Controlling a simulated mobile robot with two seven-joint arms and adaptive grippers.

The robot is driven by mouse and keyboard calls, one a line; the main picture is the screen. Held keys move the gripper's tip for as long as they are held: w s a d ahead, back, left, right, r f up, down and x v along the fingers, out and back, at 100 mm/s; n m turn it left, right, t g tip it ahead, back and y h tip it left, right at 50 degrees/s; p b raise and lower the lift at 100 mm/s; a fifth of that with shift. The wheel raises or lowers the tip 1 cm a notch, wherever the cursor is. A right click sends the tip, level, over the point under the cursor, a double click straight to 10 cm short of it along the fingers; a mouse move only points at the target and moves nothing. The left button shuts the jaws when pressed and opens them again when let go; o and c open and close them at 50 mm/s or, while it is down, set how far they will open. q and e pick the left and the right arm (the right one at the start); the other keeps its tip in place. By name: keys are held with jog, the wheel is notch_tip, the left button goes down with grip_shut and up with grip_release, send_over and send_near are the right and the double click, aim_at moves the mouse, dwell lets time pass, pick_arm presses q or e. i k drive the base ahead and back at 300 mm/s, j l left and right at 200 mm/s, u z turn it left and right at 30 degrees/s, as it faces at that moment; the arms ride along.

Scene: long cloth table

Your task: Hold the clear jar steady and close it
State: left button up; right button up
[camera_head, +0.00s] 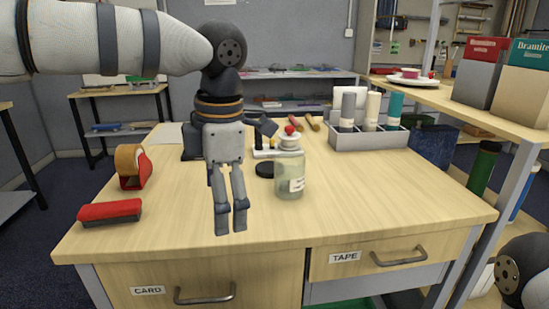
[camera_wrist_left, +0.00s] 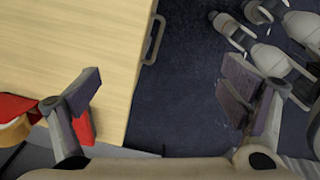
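The clear jar (camera_head: 290,182), with a pale label, stands upright on the wooden table (camera_head: 380,190). A flat black disc (camera_head: 265,170), which looks like a lid, lies on the table just left of it. A white piece with a red knob (camera_head: 290,129) shows at the jar's top; I cannot tell whether it is on the jar or behind it. My left gripper (camera_head: 231,214) points down, left of and nearer than the jar. Its fingers are wide apart and empty in the left wrist view (camera_wrist_left: 160,90). My right gripper (camera_wrist_left: 240,22) shows beyond the table edge there, fingers apart.
A tape dispenser (camera_head: 131,167) and a red-topped block (camera_head: 110,211) lie at the table's left. A grey caddy (camera_head: 367,138) with several tubes stands at the back right. A small white rack (camera_head: 265,152) is behind the jar. The table's front right is clear.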

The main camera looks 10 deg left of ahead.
aim_at(289, 167)
jog(key=i, duration=1.1)
